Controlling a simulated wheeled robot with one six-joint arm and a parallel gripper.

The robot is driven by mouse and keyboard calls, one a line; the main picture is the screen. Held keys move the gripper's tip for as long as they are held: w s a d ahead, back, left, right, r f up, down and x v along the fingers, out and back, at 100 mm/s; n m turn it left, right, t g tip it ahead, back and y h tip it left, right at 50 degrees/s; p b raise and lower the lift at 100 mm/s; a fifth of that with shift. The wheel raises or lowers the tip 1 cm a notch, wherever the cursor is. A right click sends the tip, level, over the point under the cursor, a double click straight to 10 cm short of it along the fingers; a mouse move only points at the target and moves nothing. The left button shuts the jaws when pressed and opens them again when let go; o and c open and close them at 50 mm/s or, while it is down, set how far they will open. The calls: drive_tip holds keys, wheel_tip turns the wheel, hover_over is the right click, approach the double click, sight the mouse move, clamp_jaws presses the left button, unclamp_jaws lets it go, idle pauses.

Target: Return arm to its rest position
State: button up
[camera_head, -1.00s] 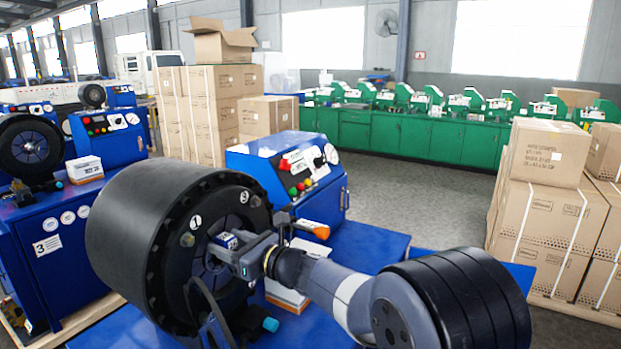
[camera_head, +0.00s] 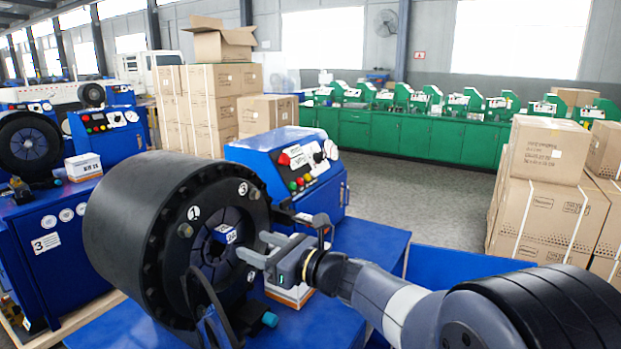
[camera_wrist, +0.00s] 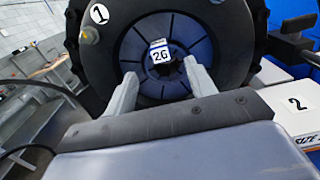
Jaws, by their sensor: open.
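My gripper (camera_head: 252,248) is open and empty, in front of the round face of a black crimper head (camera_head: 125,225). Its two fingers point at the blue die ring in the middle of that face, and they also show in the wrist view (camera_wrist: 163,82). A small block marked 26 (camera_head: 225,234) sits at the centre of the die ring, beyond the fingertips and apart from them. The block shows between the fingers in the wrist view (camera_wrist: 160,54). My arm reaches in from the lower right.
A blue control box (camera_head: 290,168) with buttons and a gauge stands just behind the crimper. A white box marked 2 (camera_wrist: 295,108) lies close to my gripper's right in the wrist view. Stacked cartons (camera_head: 540,220) stand at the right. Grey floor (camera_head: 420,190) is open behind.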

sight(231, 236)
drive_tip(key=p+x, duration=0.2)
drive_tip(key=x, duration=0.6)
drive_tip(key=shift+w+a+p, duration=0.15)
drive_tip(key=shift+a+p, duration=0.2)
drive_tip(key=v, duration=0.4)
drive_tip(key=shift+d, duration=0.35)
drive_tip(key=shift+s+d+f, duration=0.1)
drive_tip(key=shift+s+d, duration=0.35)
drive_tip(key=shift+s, duration=0.05)
